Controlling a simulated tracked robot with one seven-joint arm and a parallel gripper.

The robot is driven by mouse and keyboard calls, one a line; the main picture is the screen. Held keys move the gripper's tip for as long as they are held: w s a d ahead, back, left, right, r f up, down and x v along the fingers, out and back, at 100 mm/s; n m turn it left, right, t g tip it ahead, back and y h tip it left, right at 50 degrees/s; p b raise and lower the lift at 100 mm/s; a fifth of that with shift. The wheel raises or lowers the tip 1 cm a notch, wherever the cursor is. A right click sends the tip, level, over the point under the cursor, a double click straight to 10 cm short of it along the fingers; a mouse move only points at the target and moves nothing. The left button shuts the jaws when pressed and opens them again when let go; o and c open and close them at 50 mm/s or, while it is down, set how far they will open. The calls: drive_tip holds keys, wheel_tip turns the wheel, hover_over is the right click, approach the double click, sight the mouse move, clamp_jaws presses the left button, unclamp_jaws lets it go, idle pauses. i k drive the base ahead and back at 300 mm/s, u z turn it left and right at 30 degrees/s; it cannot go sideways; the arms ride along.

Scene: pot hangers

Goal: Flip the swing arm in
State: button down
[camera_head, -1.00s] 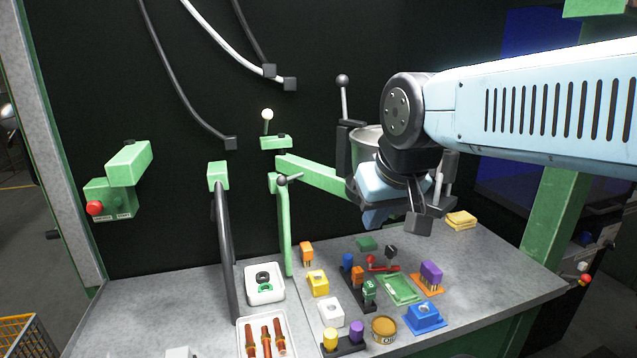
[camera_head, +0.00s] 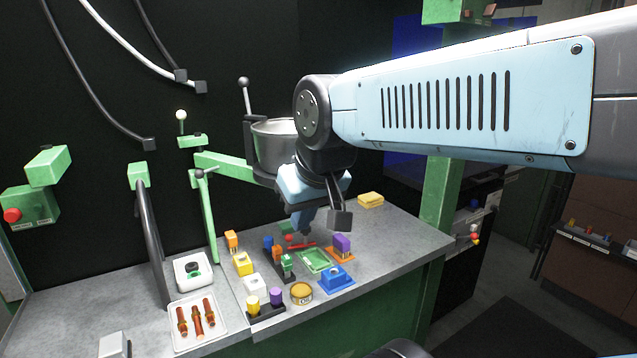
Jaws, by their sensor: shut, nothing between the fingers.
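The green swing arm (camera_head: 235,168) reaches out to the right from its post on the dark wall. At its outer end, a dark holder carries a grey metal pot (camera_head: 270,148). My gripper (camera_head: 304,230) hangs in front and just to the right of the pot, pointing down over the bench. It is shut and empty. My wrist hides the right part of the pot and its holder. I cannot tell whether the gripper touches the holder, but the fingertips look clear of it.
The grey bench (camera_head: 385,235) below bears coloured blocks, a green tray (camera_head: 316,261), a brown tin (camera_head: 301,293) and a white tray (camera_head: 199,322). A dark curved pipe (camera_head: 152,240) stands left. A green post (camera_head: 440,210) stands right. Cables hang upper left.

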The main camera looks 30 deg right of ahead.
sight(249, 170)
drive_tip(key=z, duration=0.5)
drive_tip(key=k, duration=1.55)
drive_tip(key=u, duration=0.45)
drive_tip(key=i, duration=1)
